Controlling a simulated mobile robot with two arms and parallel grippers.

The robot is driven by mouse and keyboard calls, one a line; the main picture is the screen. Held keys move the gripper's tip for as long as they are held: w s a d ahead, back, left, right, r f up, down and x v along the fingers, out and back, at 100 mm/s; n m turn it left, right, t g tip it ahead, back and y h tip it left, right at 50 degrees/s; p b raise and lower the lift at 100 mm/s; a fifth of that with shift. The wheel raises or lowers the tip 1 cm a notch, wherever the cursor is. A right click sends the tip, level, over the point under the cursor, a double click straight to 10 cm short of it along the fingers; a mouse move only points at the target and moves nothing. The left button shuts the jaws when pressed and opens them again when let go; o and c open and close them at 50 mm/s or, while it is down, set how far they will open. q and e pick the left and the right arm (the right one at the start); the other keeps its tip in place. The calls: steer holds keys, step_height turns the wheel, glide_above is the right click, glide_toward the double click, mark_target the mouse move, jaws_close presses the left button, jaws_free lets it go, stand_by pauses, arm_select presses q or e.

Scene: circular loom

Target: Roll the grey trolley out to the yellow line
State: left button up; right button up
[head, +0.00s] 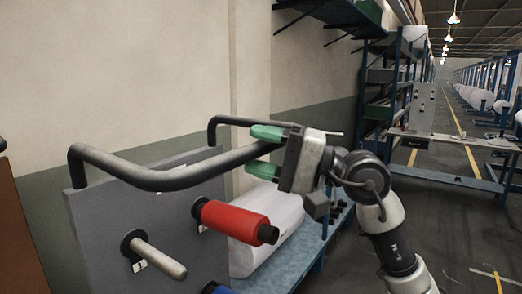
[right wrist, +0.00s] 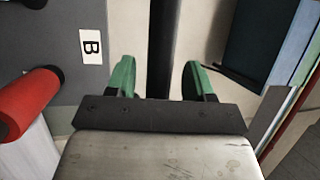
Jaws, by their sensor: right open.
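The grey trolley (head: 185,222) stands at the left against the wall; its upright grey panel carries pegs and a black tubular handle (head: 150,178). My right gripper (head: 262,150) is open, its green fingers above and below the handle's right stretch. In the right wrist view the black handle bar (right wrist: 161,45) runs between the two green fingers of my right gripper (right wrist: 157,80), with a gap on each side. Yellow floor lines show at the right, one far down the aisle (head: 470,158) and a short piece at the lower right (head: 498,283). The trolley's wheels are out of view.
A red spool (head: 235,221) sits on a panel peg, beside a bare peg (head: 158,258). A blue bench (head: 312,246) with a white roll (head: 278,225) stands behind the panel. Blue shelving (head: 392,85) lines the wall. The dark floor at the lower right looks mostly clear.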

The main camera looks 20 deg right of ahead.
steer(key=shift+d+f, duration=0.1)
steer(key=b+v, duration=0.4)
steer(key=v, duration=0.6)
steer(key=shift+s+d+b, duration=0.2)
steer(key=shift+s+b, duration=0.05)
steer(key=shift+b, duration=0.15)
